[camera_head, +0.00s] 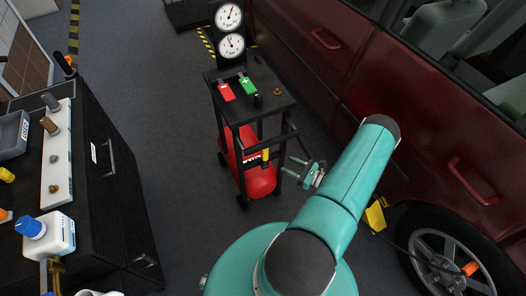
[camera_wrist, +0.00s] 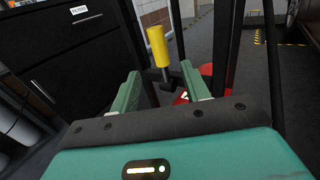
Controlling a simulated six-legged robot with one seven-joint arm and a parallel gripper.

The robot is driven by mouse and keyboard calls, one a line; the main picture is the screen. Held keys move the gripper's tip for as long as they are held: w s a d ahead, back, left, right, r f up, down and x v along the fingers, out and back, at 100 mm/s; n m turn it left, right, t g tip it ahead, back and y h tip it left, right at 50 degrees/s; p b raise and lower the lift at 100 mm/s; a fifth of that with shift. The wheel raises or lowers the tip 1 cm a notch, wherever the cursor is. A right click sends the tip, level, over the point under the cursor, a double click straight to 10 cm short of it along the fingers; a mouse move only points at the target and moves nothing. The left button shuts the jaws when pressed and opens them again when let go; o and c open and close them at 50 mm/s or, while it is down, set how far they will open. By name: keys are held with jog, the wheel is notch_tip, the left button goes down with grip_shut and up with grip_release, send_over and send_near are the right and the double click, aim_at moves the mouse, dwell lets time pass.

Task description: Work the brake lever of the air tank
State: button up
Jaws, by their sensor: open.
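The air tank (camera_head: 258,177) is a red cylinder low in a black wheeled cart. In the head view, the yellow brake lever (camera_head: 265,155) stands upright in front of the tank, on the cart's near side. My gripper (camera_head: 303,168) is just right of the lever and a little apart from it. In the wrist view, my gripper (camera_wrist: 161,90) is open, and the yellow lever handle (camera_wrist: 158,46) shows between and beyond its two green fingers. The lever's black stem (camera_wrist: 166,74) runs down behind the fingers. A piece of the red tank (camera_wrist: 206,70) shows at the right finger, mostly hidden.
The cart's top (camera_head: 262,100) carries red and green blocks and two gauges (camera_head: 230,30). A dark red car (camera_head: 400,90) stands close on the right. A black drawer cabinet (camera_head: 110,170) is at left. Grey floor (camera_head: 175,120) is clear between cabinet and cart.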

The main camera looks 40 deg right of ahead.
aim_at(265, 153)
jog(key=x, duration=1.2)
jog(key=shift+w+a, duration=0.1)
jog(key=shift+a, duration=0.05)
grip_shut()
